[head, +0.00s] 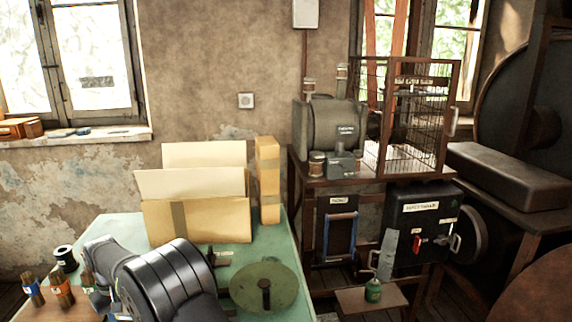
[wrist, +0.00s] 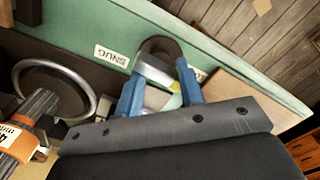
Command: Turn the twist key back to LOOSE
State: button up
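The green press wheel (head: 264,288) with its dark hub stands at the front of the green table in the head view. In the wrist view, my gripper's two blue fingers (wrist: 160,77) are apart. A dark rounded loop, likely the twist key (wrist: 159,44), lies at their tips, with a silver part below it. I cannot tell whether the fingers press on it. A white SNUG label (wrist: 112,56) is to the left of the loop. Another label is mostly hidden behind the right finger. In the head view my arm hides the fingertips.
Cream folders (head: 195,215) and a tall yellow box (head: 267,180) stand at the table's back. Several labelled bundles (head: 60,288) and a black spool (head: 65,258) are at the left. In the wrist view, an orange-labelled bundle (wrist: 30,120) and a silver-ringed disc (wrist: 50,88) lie close to my gripper.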

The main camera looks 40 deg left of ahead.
aim_at(121, 318)
dwell(0.7)
